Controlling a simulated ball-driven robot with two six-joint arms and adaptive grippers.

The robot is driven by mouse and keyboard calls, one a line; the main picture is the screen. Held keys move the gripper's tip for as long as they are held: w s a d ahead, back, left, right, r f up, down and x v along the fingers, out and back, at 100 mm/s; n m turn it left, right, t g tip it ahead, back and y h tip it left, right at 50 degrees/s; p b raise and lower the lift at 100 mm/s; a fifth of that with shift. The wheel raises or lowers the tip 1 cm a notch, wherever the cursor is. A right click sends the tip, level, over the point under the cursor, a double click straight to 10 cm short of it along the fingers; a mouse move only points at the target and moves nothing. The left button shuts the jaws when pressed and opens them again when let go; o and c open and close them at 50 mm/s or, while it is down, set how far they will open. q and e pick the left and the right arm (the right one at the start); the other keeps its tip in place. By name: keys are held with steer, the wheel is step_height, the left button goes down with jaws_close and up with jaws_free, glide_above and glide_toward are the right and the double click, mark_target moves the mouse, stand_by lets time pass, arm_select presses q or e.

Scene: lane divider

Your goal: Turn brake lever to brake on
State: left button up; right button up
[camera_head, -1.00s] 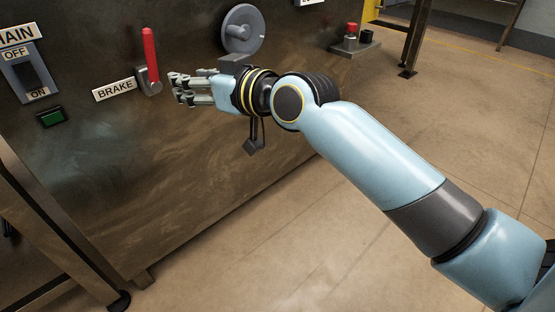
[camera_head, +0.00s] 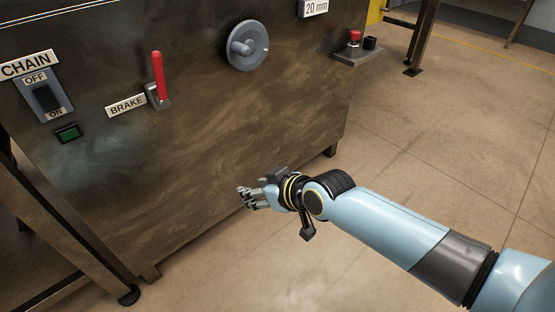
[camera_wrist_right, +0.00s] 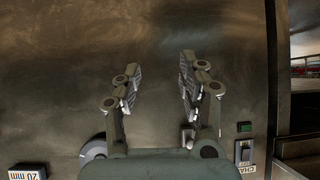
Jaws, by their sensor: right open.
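The brake lever (camera_head: 158,76) has a red handle and a grey base on the dark metal panel, beside the BRAKE label (camera_head: 125,105). The handle points up, nearly vertical. My right gripper (camera_head: 246,198) is below and to the right of the lever, clearly apart from it, near the panel's lower part. In the right wrist view the two fingers of my right gripper (camera_wrist_right: 160,88) are spread with nothing between them; a finger partly hides the lever area there. My left gripper is not in view.
A grey handwheel (camera_head: 246,46) is right of the lever. A CHAIN switch (camera_head: 45,97) and green button (camera_head: 68,133) are at the left. A red button (camera_head: 354,38) stands on a ledge at the right. The floor right of the machine is open.

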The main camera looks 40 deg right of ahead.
steer(key=s+d+f+g+p, duration=0.1)
steer(key=s+f, duration=0.3)
steer(key=f, duration=0.1)
steer(key=shift+s+d+g, duration=0.2)
steer(key=shift+s+g, duration=0.1)
steer(key=shift+s, duration=0.1)
